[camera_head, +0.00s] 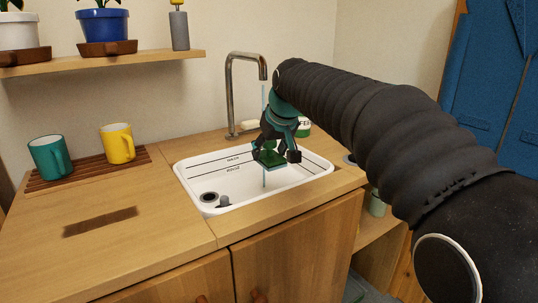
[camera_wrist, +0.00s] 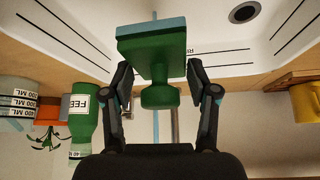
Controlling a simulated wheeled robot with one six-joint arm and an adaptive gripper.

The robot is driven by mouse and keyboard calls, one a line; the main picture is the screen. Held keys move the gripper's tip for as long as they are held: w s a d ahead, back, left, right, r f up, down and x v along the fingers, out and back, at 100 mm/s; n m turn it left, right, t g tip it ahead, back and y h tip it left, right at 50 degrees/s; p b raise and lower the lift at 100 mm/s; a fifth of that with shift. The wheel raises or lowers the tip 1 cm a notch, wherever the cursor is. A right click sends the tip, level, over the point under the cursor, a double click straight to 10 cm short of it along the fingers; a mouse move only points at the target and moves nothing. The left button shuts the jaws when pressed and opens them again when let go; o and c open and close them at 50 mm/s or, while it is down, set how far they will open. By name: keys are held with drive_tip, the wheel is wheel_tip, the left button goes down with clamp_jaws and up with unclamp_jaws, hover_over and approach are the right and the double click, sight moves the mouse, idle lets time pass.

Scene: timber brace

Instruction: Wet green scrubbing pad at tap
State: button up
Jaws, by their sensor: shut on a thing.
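The green scrubbing pad (camera_head: 270,159) is a flat block with a pale blue-green face and a green knob, seen closely in the wrist view (camera_wrist: 152,48). My gripper (camera_head: 275,154) is shut on it, with a finger on each side of the knob in the wrist view (camera_wrist: 160,88). It holds the pad above the white sink (camera_head: 187,172). The metal tap (camera_head: 229,95) arches over the sink. A thin pale blue water stream (camera_head: 264,97) falls from its spout and shows again below the pad. I cannot tell whether the water strikes the pad or passes behind it.
A teal mug (camera_head: 47,157) and a yellow mug (camera_head: 117,144) stand on a wooden rack at left. A green bottle (camera_wrist: 82,115) labelled FEED stands near the sink. A shelf (camera_head: 160,60) with potted plants hangs above. The left counter is mostly clear.

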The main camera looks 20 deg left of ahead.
drive_tip(key=shift+s+d+b, duration=0.25)
drive_tip(key=shift+s+b, duration=0.1)
drive_tip(key=shift+s, duration=0.35)
drive_tip(key=shift+s+d+b, duration=0.2)
drive_tip(key=shift+s+b, duration=0.1)
drive_tip(key=shift+s, duration=0.35)
drive_tip(key=shift+s+d+b, duration=0.25)
drive_tip(key=shift+s+b, duration=0.1)
drive_tip(key=shift+s, duration=0.35)
drive_tip(key=shift+r, duration=0.1)
drive_tip(key=p, duration=0.1)
approach(269, 161)
drive_tip(key=f, duration=0.1)
drive_tip(key=s+a+f, duration=0.1)
drive_tip(key=shift+s+f, duration=0.2)
drive_tip(key=shift+f, duration=0.15)
drive_tip(key=shift+s, duration=0.1)
